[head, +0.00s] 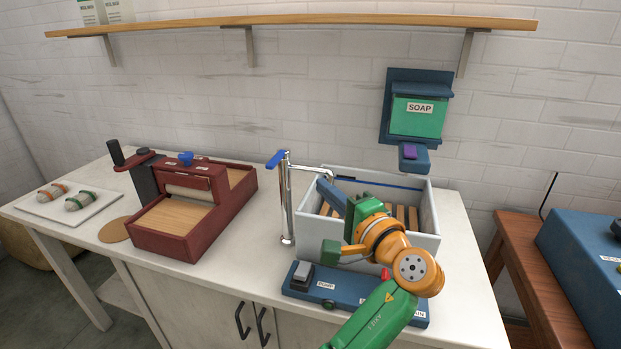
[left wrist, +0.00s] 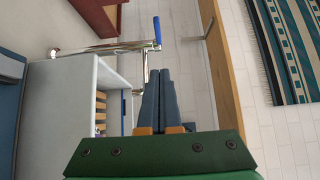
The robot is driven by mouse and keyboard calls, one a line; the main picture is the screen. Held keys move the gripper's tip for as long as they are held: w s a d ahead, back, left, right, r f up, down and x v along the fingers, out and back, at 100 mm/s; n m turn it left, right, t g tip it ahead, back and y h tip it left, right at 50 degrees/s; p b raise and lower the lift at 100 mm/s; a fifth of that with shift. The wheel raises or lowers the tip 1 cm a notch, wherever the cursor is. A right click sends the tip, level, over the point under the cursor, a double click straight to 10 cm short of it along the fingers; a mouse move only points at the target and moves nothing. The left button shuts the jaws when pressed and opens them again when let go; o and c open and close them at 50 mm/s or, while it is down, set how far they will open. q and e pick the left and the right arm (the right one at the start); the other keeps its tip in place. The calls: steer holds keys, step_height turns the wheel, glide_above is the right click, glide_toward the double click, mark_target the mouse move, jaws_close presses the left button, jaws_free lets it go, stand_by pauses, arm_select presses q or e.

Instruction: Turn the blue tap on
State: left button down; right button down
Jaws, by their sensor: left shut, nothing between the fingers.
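The tap (head: 288,205) is a tall chrome column standing at the left of the sink, with a spout reaching right over the basin. Its blue lever (head: 276,159) sits at the top and points left, tilted slightly. In the left wrist view the blue lever (left wrist: 157,30) shows beyond my fingertips, at the end of the chrome tap (left wrist: 105,49). My left gripper (head: 321,183) has blue-grey fingers over the sink, close to the spout's end in the picture. The fingers are together and empty, also in the left wrist view (left wrist: 161,72). My right gripper is not in view.
The pale sink (head: 428,215) holds wooden slats. A blue soap dispenser (head: 418,105) hangs on the wall behind. A blue panel (head: 350,291) with a grey switch lies in front. A red wooden machine (head: 180,248) with a blue knob stands left of the tap. Bare counter lies between them.

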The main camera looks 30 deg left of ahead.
arm_select(q)
steer(key=p, duration=0.2)
glide_toward(279, 161)
steer(key=w, duration=0.4)
steer(key=a, duration=0.1)
steer(key=a+p, duration=0.2)
steer(key=a, duration=0.1)
steer(key=shift+s+a+r, duration=0.1)
steer(key=shift+s+r, duration=0.1)
steer(key=shift+s, duration=0.2)
steer(key=shift+s+a+f, duration=0.1)
steer(key=shift+s+a, duration=0.05)
steer(key=shift+a, duration=0.25)
